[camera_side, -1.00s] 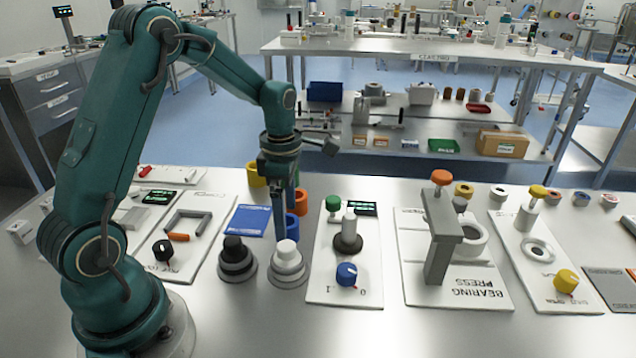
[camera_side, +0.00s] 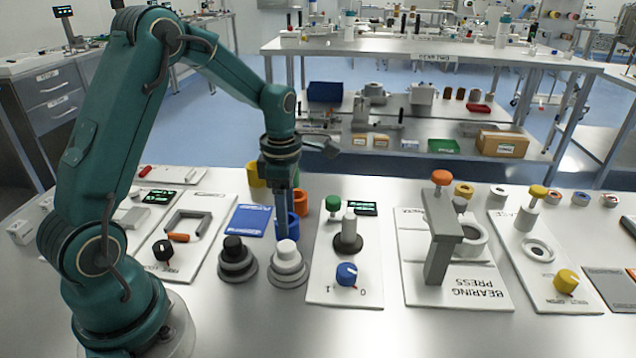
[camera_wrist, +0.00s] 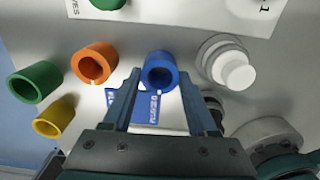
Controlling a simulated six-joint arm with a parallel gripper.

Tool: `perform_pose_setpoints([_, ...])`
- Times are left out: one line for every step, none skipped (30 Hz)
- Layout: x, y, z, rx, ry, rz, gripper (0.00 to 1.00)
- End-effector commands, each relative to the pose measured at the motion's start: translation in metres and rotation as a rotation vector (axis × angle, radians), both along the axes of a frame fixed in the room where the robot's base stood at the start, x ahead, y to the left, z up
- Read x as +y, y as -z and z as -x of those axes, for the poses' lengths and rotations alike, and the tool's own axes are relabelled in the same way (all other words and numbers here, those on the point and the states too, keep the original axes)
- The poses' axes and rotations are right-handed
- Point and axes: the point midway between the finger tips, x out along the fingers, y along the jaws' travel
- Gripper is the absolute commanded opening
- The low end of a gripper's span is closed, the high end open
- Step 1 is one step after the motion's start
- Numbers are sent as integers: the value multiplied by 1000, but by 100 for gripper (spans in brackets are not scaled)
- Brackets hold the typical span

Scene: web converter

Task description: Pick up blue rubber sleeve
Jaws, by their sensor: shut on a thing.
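The blue rubber sleeve (camera_wrist: 159,70) is a short open tube, standing between my fingertips in the wrist view. My gripper (camera_wrist: 160,82) is shut on it, with one finger on each side. In the side view the sleeve (camera_side: 293,226) shows partly behind my gripper's fingers (camera_side: 285,228), behind the white knob. I cannot tell whether its base is clear of the surface.
Orange (camera_wrist: 95,63), green (camera_wrist: 36,82) and yellow (camera_wrist: 54,117) sleeves stand to the left in the wrist view. A blue card (camera_side: 251,221), a black knob (camera_side: 234,258) and a white knob (camera_side: 287,262) are close by. A bearing press (camera_side: 440,245) stands farther right.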

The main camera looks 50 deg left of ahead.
Motion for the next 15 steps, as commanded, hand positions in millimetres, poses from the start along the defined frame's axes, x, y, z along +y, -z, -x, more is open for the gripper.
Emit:
perform_pose_setpoints([0,-3,0,-2,0,-1,11])
perform_pose_setpoints([0,-5,0,-2,0,-1,11])
perform_pose_setpoints([0,-7,0,-2,0,-1,11])
perform_pose_setpoints([0,-9,-1,-3,0,-1,11])
perform_pose_setpoints([0,-11,-1,-3,0,-1,11])
perform_pose_setpoints([0,-14,-1,-3,0,-1,11])
perform_pose_setpoints([0,-15,-1,-3,0,-1,11])
perform_pose_setpoints([0,-17,-1,-3,0,-1,11])
perform_pose_setpoints([0,-19,0,-2,0,-1,11])
perform_pose_setpoints([0,-21,0,-1,0,0,11])
perform_pose_setpoints([0,-22,0,-2,0,-1,11])
perform_pose_setpoints([0,-25,-1,-3,0,-1,11])
perform_pose_setpoints([0,-27,-1,-3,0,-1,11])
perform_pose_setpoints([0,-28,-1,-2,0,-1,11])
perform_pose_setpoints([0,-31,-1,-3,0,-1,11])
